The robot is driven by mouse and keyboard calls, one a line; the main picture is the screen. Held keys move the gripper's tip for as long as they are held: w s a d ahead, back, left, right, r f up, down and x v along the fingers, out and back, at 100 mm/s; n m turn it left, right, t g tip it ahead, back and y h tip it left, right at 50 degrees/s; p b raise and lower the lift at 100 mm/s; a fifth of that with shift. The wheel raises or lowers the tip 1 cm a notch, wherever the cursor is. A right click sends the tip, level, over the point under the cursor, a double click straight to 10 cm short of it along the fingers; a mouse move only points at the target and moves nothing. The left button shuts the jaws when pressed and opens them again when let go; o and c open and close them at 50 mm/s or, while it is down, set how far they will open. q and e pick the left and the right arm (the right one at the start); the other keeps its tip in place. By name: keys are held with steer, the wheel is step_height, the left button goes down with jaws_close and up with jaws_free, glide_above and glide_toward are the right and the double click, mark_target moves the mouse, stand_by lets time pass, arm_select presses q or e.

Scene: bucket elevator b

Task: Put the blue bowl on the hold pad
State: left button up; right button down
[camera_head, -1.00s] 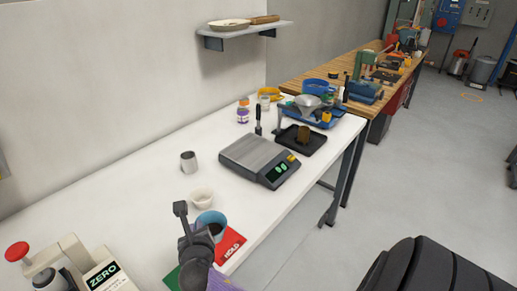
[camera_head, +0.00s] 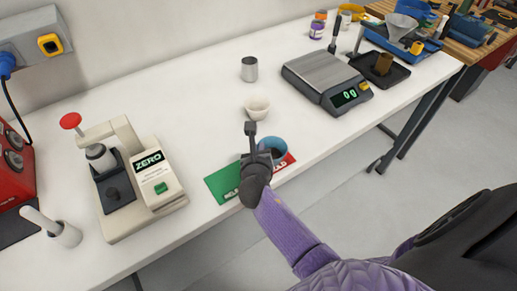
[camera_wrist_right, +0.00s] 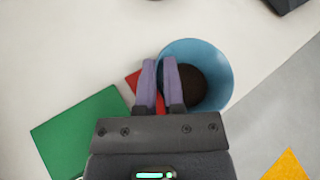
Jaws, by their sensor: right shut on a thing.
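The blue bowl (camera_head: 275,143) has a dark brown filling and also shows in the wrist view (camera_wrist_right: 218,65). My right gripper (camera_head: 250,135) is shut on the bowl's left rim. In the wrist view its two purple fingers (camera_wrist_right: 159,88) straddle that rim, one inside and one outside. I cannot tell whether the bowl touches the pad. My left gripper is out of view.
A green pad (camera_head: 222,184) lies left of the red one. A white cup (camera_head: 257,108) and a metal cup (camera_head: 249,69) stand behind. A scale (camera_head: 327,78) reading 0 g is at the right. A press marked ZERO (camera_head: 150,178) stands at the left.

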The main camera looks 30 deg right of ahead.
steer(key=c, duration=0.7)
jaws_free()
steer(key=shift+c, duration=0.2)
steer(key=shift+r, duration=0.1)
steer(key=p+v, duration=0.4)
steer(key=v, duration=0.8)
steer(key=s+a+f+m+g+y, duration=0.1)
steer(key=s+f+m+g+y, duration=0.15)
steer(key=s+f+m, duration=0.45)
steer(key=s+a+f+m+g+y, duration=0.1)
steer(key=s+f+m+g+y, duration=0.15)
steer(key=f, duration=0.85)
steer(key=s+d+f+m+g, duration=0.1)
steer(key=s+f+m+g, duration=0.1)
steer(key=s+m, duration=0.4)
steer(key=s+d+f+m+g+y, duration=0.1)
steer(key=s+f+m, duration=0.3)
steer(key=s+m, duration=0.3)
steer(key=s+d+f+m+g+y, duration=0.1)
steer(key=s+f+m+g, duration=0.1)
steer(key=s+f+m, duration=0.2)
steer(key=s+m, duration=0.3)
steer(key=shift+d+m+g, duration=0.3)
steer(key=shift+d+m, duration=0.05)
steer(key=shift+d, duration=0.05)
